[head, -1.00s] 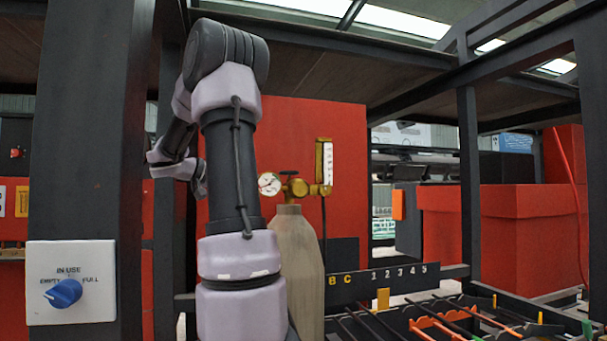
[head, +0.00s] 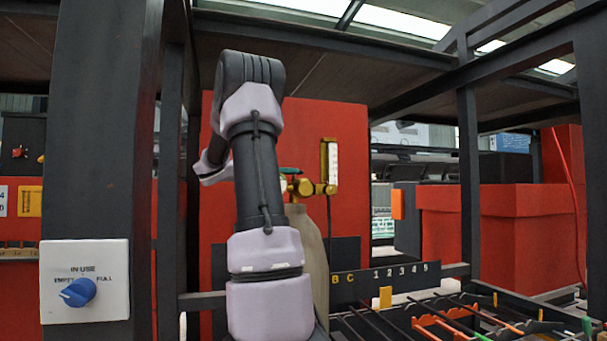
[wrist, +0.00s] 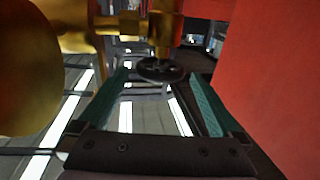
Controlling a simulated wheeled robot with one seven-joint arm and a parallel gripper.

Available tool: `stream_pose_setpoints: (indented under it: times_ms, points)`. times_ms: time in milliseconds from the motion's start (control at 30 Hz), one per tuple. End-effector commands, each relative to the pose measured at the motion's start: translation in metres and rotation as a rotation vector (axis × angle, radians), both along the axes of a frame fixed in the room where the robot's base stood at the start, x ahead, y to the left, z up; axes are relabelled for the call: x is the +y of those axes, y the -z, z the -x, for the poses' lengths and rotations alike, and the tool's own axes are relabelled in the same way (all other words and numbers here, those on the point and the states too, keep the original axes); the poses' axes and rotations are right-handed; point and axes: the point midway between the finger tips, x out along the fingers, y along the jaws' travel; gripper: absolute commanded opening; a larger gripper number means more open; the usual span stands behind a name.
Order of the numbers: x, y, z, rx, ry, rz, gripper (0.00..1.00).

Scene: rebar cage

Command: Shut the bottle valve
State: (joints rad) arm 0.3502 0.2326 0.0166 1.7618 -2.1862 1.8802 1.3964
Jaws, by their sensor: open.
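The bottle (head: 308,232) is a beige cylinder standing behind my arm in the head view, partly hidden by it. Brass valve fittings (head: 303,188) sit on its top. In the wrist view, a dark round handwheel (wrist: 162,69) is on the brass valve stem (wrist: 164,35). My gripper (wrist: 158,77) is open, its two teal fingers apart on either side of the handwheel's line of view. I cannot tell whether either finger touches it. A green bit of the gripper shows by the valve in the head view (head: 290,170). The round brass gauge (wrist: 25,70) is close at the left.
A red panel (head: 345,130) stands behind the bottle and close on the right in the wrist view (wrist: 270,80). A dark post (head: 95,130) carries a white plate with a blue knob (head: 79,292). A rack of bars (head: 450,318) lies at lower right.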

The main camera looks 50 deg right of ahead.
Motion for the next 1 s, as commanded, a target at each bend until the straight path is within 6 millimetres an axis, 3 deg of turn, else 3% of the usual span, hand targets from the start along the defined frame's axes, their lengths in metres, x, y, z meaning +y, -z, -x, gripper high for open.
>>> stream_pose_setpoints:
  times_ms: [100, 300, 500, 767, 967, 1000]
  points:
    - [-0.024, 0.0, 0.009, 0.001, 0.004, -0.001, 1.0]
    - [-0.054, 0.001, 0.018, 0.002, 0.002, -0.001, 1.0]
    - [-0.066, 0.0, 0.021, 0.003, -0.001, -0.002, 1.0]
    - [-0.067, 0.0, 0.021, 0.003, -0.002, -0.002, 1.0]
    - [-0.067, 0.0, 0.021, 0.003, -0.001, -0.002, 0.28]
    - [-0.066, 0.0, 0.021, 0.003, -0.001, -0.002, 0.28]
